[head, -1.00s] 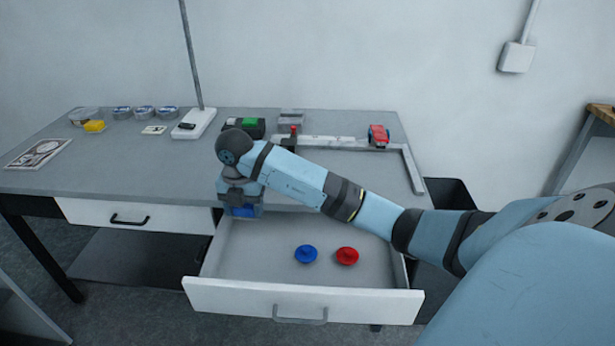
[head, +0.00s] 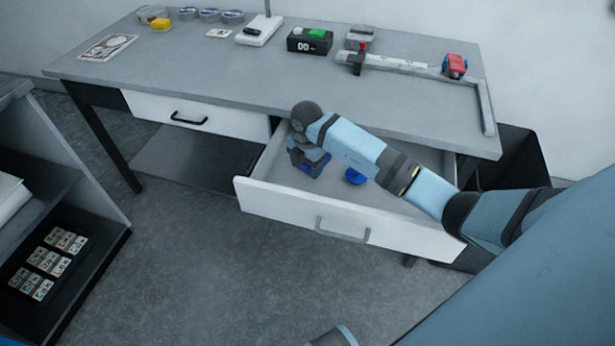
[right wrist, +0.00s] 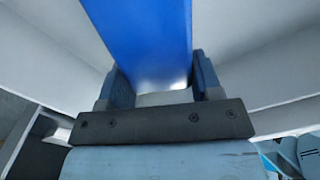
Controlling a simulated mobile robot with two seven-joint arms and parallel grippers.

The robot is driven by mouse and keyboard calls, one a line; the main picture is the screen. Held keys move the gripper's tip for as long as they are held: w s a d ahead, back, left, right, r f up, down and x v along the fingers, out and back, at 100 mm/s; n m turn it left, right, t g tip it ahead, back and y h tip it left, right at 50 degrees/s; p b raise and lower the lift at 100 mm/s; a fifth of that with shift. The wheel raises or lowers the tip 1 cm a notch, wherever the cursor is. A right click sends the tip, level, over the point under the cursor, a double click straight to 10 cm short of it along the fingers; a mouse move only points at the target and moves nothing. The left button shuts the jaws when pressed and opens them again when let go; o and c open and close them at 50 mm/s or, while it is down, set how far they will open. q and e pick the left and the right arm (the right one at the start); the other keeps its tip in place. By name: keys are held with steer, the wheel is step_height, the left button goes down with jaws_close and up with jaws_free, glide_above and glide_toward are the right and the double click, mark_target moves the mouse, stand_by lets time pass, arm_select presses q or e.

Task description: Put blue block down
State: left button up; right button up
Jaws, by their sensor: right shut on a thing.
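The blue block (right wrist: 150,40) is a long, bright blue piece. In the right wrist view it stands between the two fingers of my right gripper (right wrist: 155,88), which is shut on it. In the head view my right gripper (head: 310,166) points down inside the open drawer (head: 345,212), near its left side. Only a little blue shows around the fingers there. I cannot tell whether the block touches the drawer floor. My left gripper is not in view.
A round blue piece (head: 355,177) lies in the drawer to the right of the gripper, partly behind my arm. The desk top (head: 230,60) carries a black box with a display (head: 310,41), a paper trimmer (head: 400,64) and tins. A dark shelf (head: 75,220) stands left.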

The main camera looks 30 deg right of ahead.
mark_target(307, 183)
step_height(307, 183, down, 4)
steer(key=shift+r+b, duration=0.1)
steer(key=shift+b, duration=0.25)
steer(key=shift+f, duration=0.55)
steer(key=o, duration=1)
steer(key=shift+c, duration=0.2)
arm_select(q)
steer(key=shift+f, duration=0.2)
